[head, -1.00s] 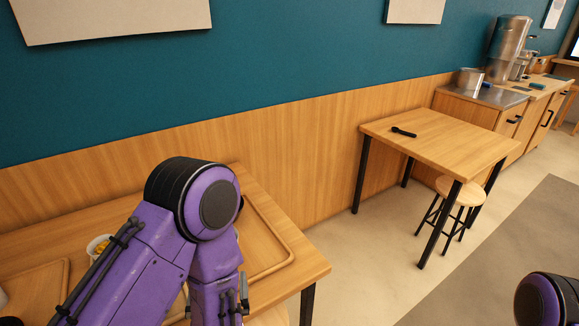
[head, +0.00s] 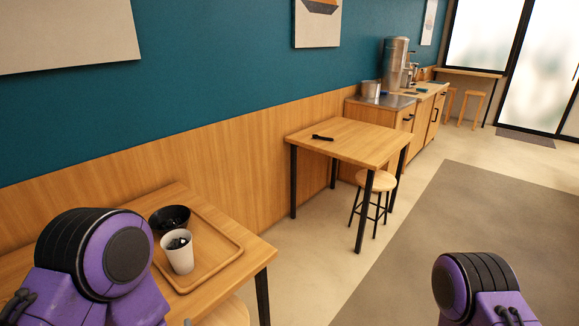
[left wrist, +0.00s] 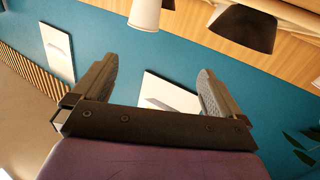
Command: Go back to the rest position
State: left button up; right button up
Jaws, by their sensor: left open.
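My left gripper (left wrist: 155,85) is open and empty in the left wrist view, its two dark fingers spread apart. A white cup (left wrist: 146,12) and a dark bowl (left wrist: 245,28) show beyond the fingers at the top of that view, apart from them. In the head view my left arm is folded at the lower left, and its gripper is out of the picture. There the white cup (head: 178,252), with dark contents, stands on a wooden tray (head: 218,272), with the black bowl (head: 170,219) behind it. Part of my right arm shows at the bottom right; its gripper is not visible.
The tray lies on a near wooden table (head: 257,254). A second table (head: 365,142) with a small black object (head: 322,138) and a stool (head: 376,181) stand farther off. A counter (head: 400,104) lines the wall. The floor (head: 312,268) between the tables is clear.

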pick_arm(q)
jog(key=s+f+g+h, duration=0.35)
jog(key=f+g, duration=0.35)
jog(key=f, duration=0.7)
jog(key=s+a+f+g, duration=0.2)
jog(key=s+f, duration=0.2)
jog(key=s, duration=0.2)
jog(key=s+a+f+n+g, duration=0.1)
jog(key=s+a+f+g, duration=0.1)
jog(key=s, duration=0.4)
notch_tip(320, 180, down, 2)
jog(key=shift+a+f+g, duration=0.2)
jog(key=shift+a+g, duration=0.1)
jog(key=shift+g, duration=0.4)
jog(key=shift+s, duration=0.1)
